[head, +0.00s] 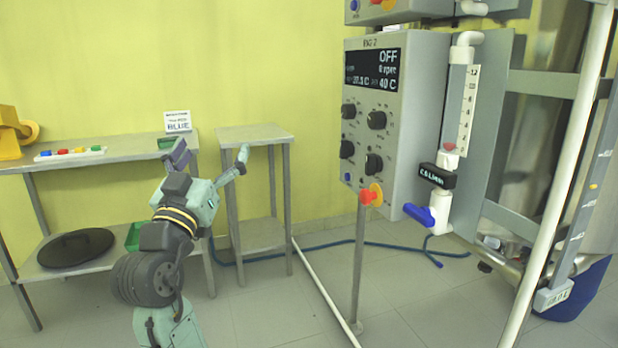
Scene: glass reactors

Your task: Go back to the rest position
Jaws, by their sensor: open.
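My gripper (211,154) is raised in the left half of the head view, in front of the tables. Its two fingers are spread wide, one pointing up on the left and one on the right. Nothing shows between them. My arm (165,245) rises from the bottom edge of the view and hides part of the long table's right end.
A long table (110,150) holds a white strip with coloured pieces (70,153) and a sign (178,121). A small table (255,134) stands beside it. A control panel (385,120) reads OFF. A blue-handled valve (420,214) and a hose (330,246) are at the right.

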